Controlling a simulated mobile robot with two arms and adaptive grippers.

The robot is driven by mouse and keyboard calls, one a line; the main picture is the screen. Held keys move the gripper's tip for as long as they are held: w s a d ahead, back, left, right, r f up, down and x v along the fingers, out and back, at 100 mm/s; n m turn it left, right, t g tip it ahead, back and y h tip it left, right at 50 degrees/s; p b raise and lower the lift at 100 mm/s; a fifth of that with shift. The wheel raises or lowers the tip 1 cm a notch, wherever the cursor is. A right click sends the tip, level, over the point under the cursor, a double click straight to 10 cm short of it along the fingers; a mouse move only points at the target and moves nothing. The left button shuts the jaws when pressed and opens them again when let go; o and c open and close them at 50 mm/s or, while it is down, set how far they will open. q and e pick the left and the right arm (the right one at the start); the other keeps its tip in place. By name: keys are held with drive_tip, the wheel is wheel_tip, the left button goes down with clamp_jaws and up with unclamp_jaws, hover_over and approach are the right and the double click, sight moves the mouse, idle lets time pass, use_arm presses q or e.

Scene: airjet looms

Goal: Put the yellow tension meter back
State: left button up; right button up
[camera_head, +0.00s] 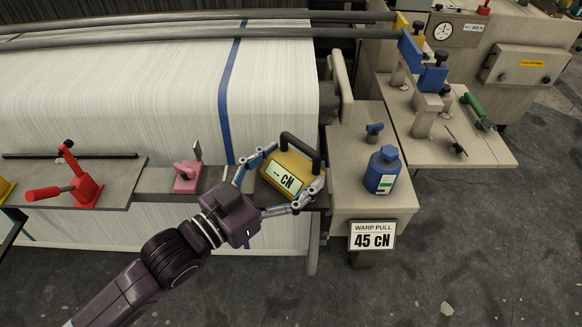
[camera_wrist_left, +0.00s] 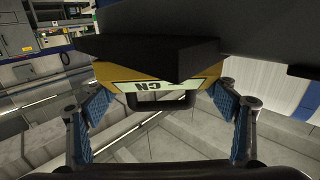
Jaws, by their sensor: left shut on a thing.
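The yellow tension meter (camera_head: 290,172) has a black handle and a pale display reading "-- cN". It is at the right end of the narrow rail in front of the white warp sheet. My left gripper (camera_head: 284,178) is shut on it, with one finger on each side. In the left wrist view the meter (camera_wrist_left: 205,82) fills the upper middle between the blue-padded fingers (camera_wrist_left: 160,115). I cannot tell whether the meter touches the rail below it. My right gripper is not in view.
A blue bottle (camera_head: 382,172) stands on the beige ledge (camera_head: 350,190) to the right, above a "WARP PULL 45 cN" sign (camera_head: 372,236). A pink clamp (camera_head: 187,176) and a red clamp (camera_head: 76,184) stand left along the rail. Blue blocks (camera_head: 425,65) are at the back right.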

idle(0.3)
use_arm(q)
drive_tip(key=o, duration=1.2)
drive_tip(key=shift+f, duration=0.2)
drive_tip(key=o, duration=0.5)
drive_tip(key=shift+c, duration=0.2)
drive_tip(key=shift+r, duration=0.25)
drive_tip(key=shift+s+a+f, duration=0.15)
drive_tip(key=shift+s+a, duration=0.05)
drive_tip(key=shift+a, duration=0.05)
drive_tip(key=p+v, duration=0.1)
drive_tip(key=v, duration=1)
drive_tip(key=shift+s, duration=0.15)
drive_tip(key=shift+a, duration=0.1)
